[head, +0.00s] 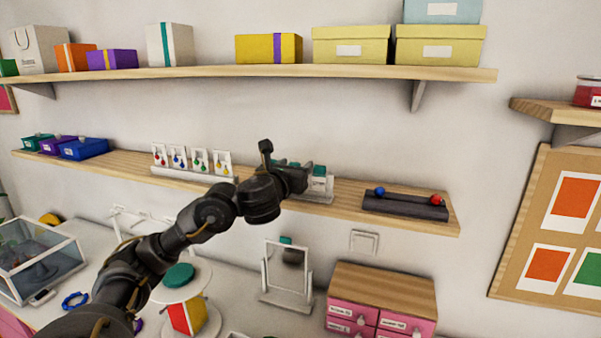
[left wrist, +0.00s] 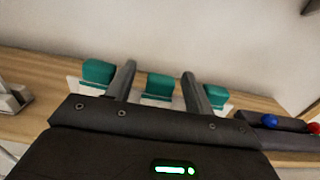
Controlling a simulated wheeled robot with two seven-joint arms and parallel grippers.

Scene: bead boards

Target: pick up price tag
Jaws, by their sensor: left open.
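Several small teal-topped white cards, which look like the price tags, stand in a row on a pale holder on the middle wooden shelf. The rightmost one (head: 318,183) shows beside my left gripper (head: 298,180) in the head view; my arm hides most of the others. In the left wrist view, my left gripper (left wrist: 159,78) is open. The middle teal-topped card (left wrist: 159,87) appears between its two fingers, with one card (left wrist: 97,71) to the left and one (left wrist: 216,97) to the right. I cannot tell whether the fingers touch any card. My right gripper is not in view.
A dark tray (head: 405,206) with a blue ball and a red ball lies to the right on the shelf. An earring stand (head: 192,173) is to the left. The upper shelf (head: 250,71) holds boxes. Below stand a mirror (head: 287,275) and a drawer box (head: 380,300).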

